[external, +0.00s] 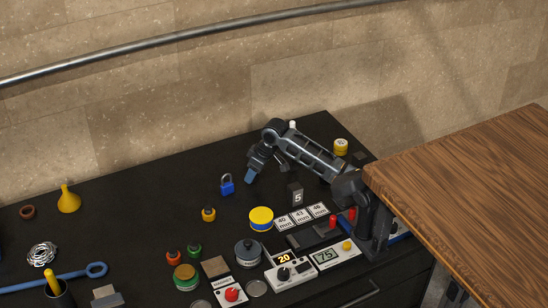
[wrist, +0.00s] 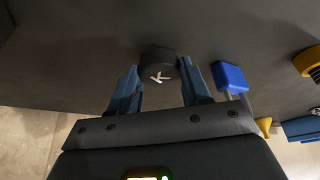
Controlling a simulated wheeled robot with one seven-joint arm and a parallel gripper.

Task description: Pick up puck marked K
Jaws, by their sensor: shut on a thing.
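The black puck marked K (wrist: 157,62) shows in the wrist view with a white letter K on its face. My gripper (wrist: 158,82) has its two blue fingers on either side of the puck and is shut on it. In the external view my gripper (external: 249,177) is at the back middle of the black bench, pointing down. The puck cannot be made out there against the dark surface. Whether the puck touches the bench is hard to tell.
A blue padlock (external: 227,185) stands just left of my gripper and also shows in the wrist view (wrist: 230,77). A yellow-lidded tin (external: 261,218), a block marked 5 (external: 296,195) and an orange-yellow item (external: 208,214) stand nearer the front. The wall is behind.

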